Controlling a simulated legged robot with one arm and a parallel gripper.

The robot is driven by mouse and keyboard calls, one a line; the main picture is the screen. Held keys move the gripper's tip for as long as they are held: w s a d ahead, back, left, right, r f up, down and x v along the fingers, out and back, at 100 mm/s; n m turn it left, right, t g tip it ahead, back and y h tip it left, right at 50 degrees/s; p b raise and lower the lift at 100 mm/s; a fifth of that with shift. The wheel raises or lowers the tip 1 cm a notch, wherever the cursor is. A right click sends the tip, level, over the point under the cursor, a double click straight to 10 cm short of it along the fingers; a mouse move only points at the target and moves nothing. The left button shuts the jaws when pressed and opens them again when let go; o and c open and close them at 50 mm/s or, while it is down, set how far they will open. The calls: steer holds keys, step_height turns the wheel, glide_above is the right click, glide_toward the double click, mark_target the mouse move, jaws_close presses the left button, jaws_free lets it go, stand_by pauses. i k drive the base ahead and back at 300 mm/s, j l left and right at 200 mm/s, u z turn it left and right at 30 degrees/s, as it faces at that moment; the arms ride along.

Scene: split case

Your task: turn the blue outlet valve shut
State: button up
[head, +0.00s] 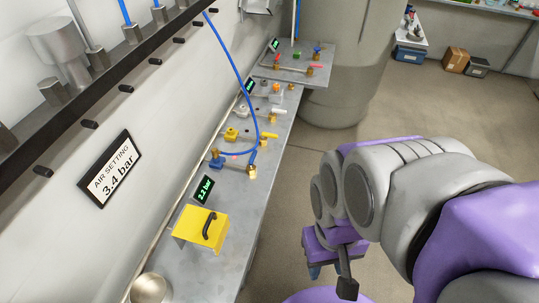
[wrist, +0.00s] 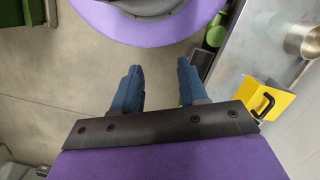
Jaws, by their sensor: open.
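A valve with blue parts (head: 216,161) sits on the grey bench along the wall in the head view, with a brass fitting (head: 251,171) to its right. A blue hose (head: 239,73) loops down to this spot. A smaller blue-handled valve (head: 317,50) stands at the bench's far end; I cannot tell which is the outlet valve. My gripper (wrist: 159,78) is open and empty in the wrist view, its two blue fingers apart over the floor. In the head view my arm is right of the bench, away from both valves. Neither blue valve shows in the wrist view.
A yellow box with a black handle (head: 203,228) stands on the bench's near part, beside a display reading 2.2 bar (head: 203,190). Yellow (head: 265,135) and other valves stand farther along. A wall sign (head: 109,172) reads 3.4 bar. Floor right of the bench is open.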

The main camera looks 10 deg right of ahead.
mark_target(252, 160)
steer(key=i+l+u, duration=0.2)
steer(key=i+u, duration=0.15)
steer(key=i+l+u, duration=0.3)
steer(key=i, duration=0.2)
steer(key=k+l+z, duration=0.2)
steer(key=k+l, duration=0.35)
